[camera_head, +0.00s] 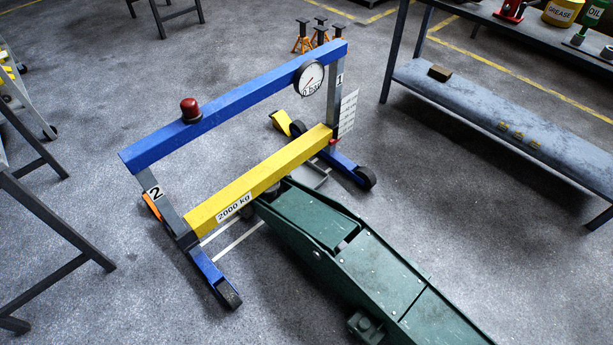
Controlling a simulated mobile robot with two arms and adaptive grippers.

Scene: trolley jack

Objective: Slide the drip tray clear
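No drip tray can be made out for certain. A flat grey piece with pale edges (312,172) lies low under the yellow beam (262,180), partly hidden by the beam and the jack; I cannot tell whether it is the tray. The green trolley jack (375,275) comes in from the lower right, its head under the yellow beam marked 2000 kg. A blue frame (240,105) with a red knob and a round gauge stands over the beam on wheeled feet. Neither of my grippers is in view.
A yellow chock (281,122) lies behind the beam. A grey shelf bench (480,110) stands at the right, dark table legs (55,215) at the left. Orange jack stands (318,38) are at the back. Floor in front of the frame's left foot is clear.

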